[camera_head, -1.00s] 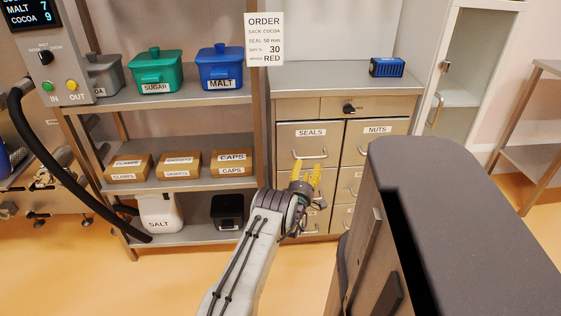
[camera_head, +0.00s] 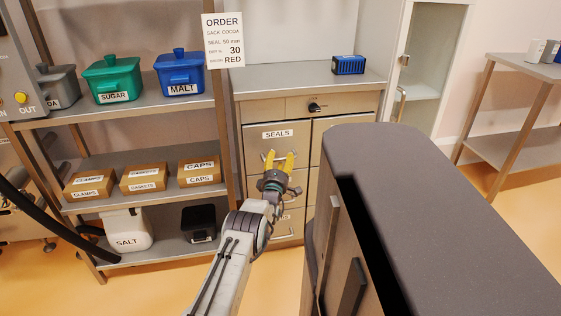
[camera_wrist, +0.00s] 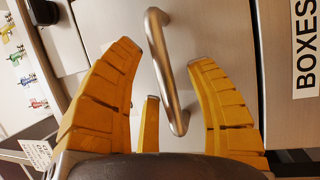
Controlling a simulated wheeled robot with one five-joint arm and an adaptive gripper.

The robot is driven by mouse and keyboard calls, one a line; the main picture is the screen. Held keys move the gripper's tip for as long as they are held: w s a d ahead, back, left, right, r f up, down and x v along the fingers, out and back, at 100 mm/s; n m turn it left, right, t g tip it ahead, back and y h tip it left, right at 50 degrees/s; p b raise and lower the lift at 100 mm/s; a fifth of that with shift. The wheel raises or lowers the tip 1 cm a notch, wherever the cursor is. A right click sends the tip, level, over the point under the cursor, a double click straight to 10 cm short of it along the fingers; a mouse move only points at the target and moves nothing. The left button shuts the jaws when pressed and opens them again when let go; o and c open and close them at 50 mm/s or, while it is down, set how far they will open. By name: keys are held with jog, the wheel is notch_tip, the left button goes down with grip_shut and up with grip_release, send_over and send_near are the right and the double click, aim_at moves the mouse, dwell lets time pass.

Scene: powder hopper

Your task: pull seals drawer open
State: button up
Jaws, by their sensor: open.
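The seals drawer (camera_head: 258,146) is the top left drawer of the metal cabinet and bears a SEALS label (camera_head: 276,133). Its front looks flush with the cabinet. My gripper (camera_head: 279,157) is in front of this drawer, its yellow fingers open and covering part of the handle. In the wrist view a metal bar handle (camera_wrist: 166,70) stands between the open fingers of my gripper (camera_wrist: 163,57), with no clear contact. A BOXES label (camera_wrist: 306,45) shows on the drawer front at the right of that view.
A large dark grey block (camera_head: 410,165) fills the right foreground beside the arm. Shelves at left hold a green SUGAR bin (camera_head: 112,80), a blue MALT bin (camera_head: 180,74) and several cardboard boxes. A blue item (camera_head: 348,65) sits on the cabinet top. An order sign (camera_head: 223,40) hangs left of it.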

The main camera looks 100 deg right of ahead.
jog(key=shift+o, duration=0.4)
jog(key=shift+d, duration=0.2)
grip_shut()
dwell(0.3)
